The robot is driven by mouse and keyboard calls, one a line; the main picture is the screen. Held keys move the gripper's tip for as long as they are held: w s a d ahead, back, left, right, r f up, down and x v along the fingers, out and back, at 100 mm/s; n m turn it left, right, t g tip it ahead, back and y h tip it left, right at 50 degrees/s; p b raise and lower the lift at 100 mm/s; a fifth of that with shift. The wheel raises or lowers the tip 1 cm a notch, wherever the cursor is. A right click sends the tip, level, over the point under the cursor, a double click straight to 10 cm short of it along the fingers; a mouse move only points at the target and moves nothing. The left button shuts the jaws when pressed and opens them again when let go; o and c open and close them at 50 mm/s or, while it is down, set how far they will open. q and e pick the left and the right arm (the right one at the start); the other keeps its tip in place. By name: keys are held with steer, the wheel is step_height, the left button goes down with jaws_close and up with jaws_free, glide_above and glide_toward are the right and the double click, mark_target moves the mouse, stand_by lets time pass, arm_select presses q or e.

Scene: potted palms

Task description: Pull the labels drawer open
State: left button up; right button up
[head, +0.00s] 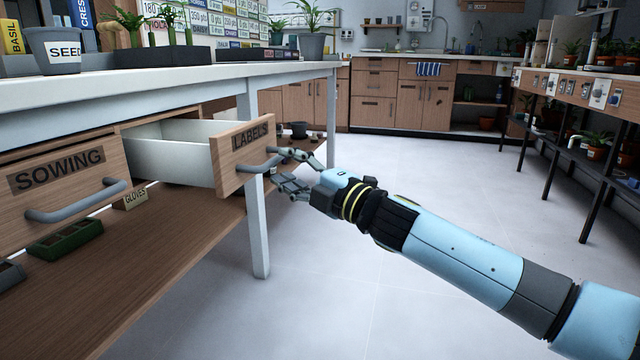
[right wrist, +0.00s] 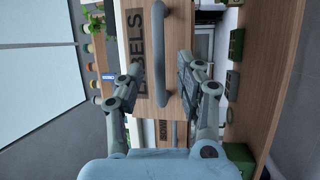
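The labels drawer (head: 239,155) hangs under the bench, standing out from its frame with its pale inside showing. Its wooden front reads LABELS and carries a grey bar handle (head: 262,164). The handle also shows upright in the right wrist view (right wrist: 159,45), near the top middle. My right gripper (head: 283,170) is just to the right of the drawer front, by the handle. In the right wrist view its two fingers (right wrist: 159,85) are spread apart with nothing gripped between them. I cannot tell whether a finger touches the handle. My left gripper is not in view.
A SOWING drawer (head: 65,180) sits shut to the left. A white table leg (head: 257,220) stands just below the labels drawer front. A lower shelf (head: 170,240) holds a green tray (head: 66,238) and a GLOVES tag. Open floor (head: 420,180) lies to the right.

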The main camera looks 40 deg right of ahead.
steer(key=v, duration=0.8)
stand_by(0.6)
